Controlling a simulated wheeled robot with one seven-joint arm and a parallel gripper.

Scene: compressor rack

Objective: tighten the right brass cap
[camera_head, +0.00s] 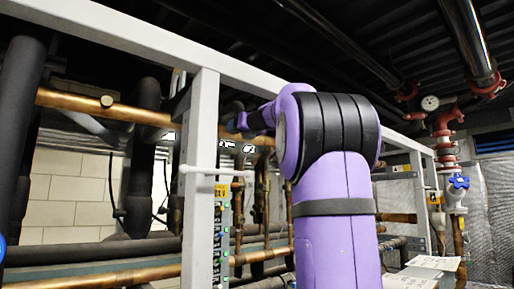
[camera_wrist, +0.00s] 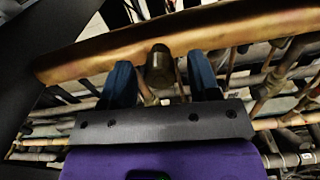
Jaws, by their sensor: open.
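In the wrist view a dark brass cap (camera_wrist: 160,70) sticks out from a thick copper pipe (camera_wrist: 90,58). My gripper (camera_wrist: 159,62) is open, with one blue finger on each side of this cap and a visible gap on both sides. I cannot tell how deep the cap sits between the fingers. In the head view the copper pipe (camera_head: 135,114) runs behind a white post, and my gripper (camera_head: 240,121) is at the pipe to the right of that post. Another brass cap (camera_head: 106,101) shows on the pipe, left of the post. The cap at my gripper is hidden there.
A white frame post (camera_head: 201,150) stands close left of my gripper, with a white beam (camera_head: 130,33) above. A thin white rod (camera_head: 215,171) sticks out from the post below my gripper. Several pipes run behind and below. A blue-handled valve (camera_head: 458,183) is far right.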

